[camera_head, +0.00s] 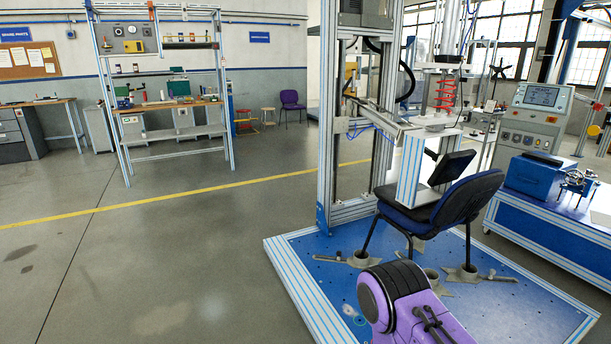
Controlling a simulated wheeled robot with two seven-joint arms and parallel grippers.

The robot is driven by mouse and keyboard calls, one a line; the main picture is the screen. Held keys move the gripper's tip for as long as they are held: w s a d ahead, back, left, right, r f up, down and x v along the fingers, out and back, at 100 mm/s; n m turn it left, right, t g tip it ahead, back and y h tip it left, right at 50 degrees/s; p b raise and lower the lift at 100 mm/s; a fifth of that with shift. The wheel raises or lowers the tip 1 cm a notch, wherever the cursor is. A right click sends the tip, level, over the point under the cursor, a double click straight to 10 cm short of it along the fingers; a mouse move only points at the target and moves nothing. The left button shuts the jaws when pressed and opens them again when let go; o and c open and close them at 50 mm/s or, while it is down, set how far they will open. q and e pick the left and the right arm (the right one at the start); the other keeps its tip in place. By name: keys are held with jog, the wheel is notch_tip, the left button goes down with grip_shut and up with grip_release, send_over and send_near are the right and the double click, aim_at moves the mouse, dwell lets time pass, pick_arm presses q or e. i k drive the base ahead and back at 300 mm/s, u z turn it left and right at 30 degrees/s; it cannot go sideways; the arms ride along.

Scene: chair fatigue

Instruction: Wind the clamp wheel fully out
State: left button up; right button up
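A small dark spoked handwheel (498,71) shows at the upper right, on a stand behind the test rig. I cannot tell for sure that it is the clamp wheel, or how far out it is wound. Near it, a red coil spring (445,96) stands upright in a light metal frame. Neither of my grippers can be made out. A purple and black rounded part at the bottom centre looks like part of my own arm.
A dark blue chair (466,200) stands in the rig on a blue plate (310,262), its feet in grey clamps (466,273). A control console (533,115) and blue bench (548,226) are at right. Open floor (150,260) lies left, with a workbench (165,104) behind.

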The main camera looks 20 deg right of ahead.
aim_at(589, 173)
jog(key=i, duration=7.6)
jog(key=z, duration=2.5)
jog(key=i, duration=4.7)
jog(key=z, duration=0.65)
